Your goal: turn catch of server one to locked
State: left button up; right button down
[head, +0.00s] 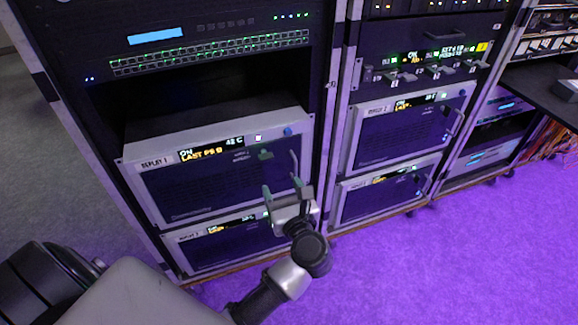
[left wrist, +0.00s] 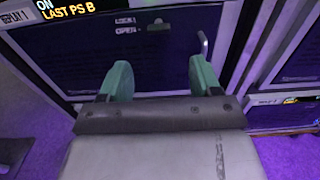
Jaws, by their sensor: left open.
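The unit labelled REPLAY 1 (head: 220,185) sits in the left rack, its display reading ON and LAST PS B. Its small dark green-grey catch (head: 265,155) is on the upper right of the front panel. In the left wrist view the catch (left wrist: 158,25) is beside the words LOCK and OPEN; I cannot tell clearly which one it points to. My left gripper (head: 282,188) is in front of the panel, below the catch and apart from it. Its green fingers (left wrist: 160,78) are open with nothing between them. My right gripper is not in view.
A pale upright handle (head: 295,167) stands out right of the catch, close to my left gripper. Another unit (head: 235,245) is below. A second rack with similar units (head: 405,135) is to the right. The purple floor (head: 470,260) is clear in front.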

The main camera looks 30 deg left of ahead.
aim_at(268, 160)
pick_arm(q)
jog(key=x, duration=1)
jog(key=shift+w+a+b, duration=0.1)
jog(key=shift+a+b, duration=0.1)
jog(key=shift+b, duration=0.2)
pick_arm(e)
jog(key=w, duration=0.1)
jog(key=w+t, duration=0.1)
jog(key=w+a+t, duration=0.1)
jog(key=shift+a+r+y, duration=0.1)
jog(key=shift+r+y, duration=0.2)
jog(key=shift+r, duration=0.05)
pick_arm(q)
jog(key=shift+c, duration=0.2)
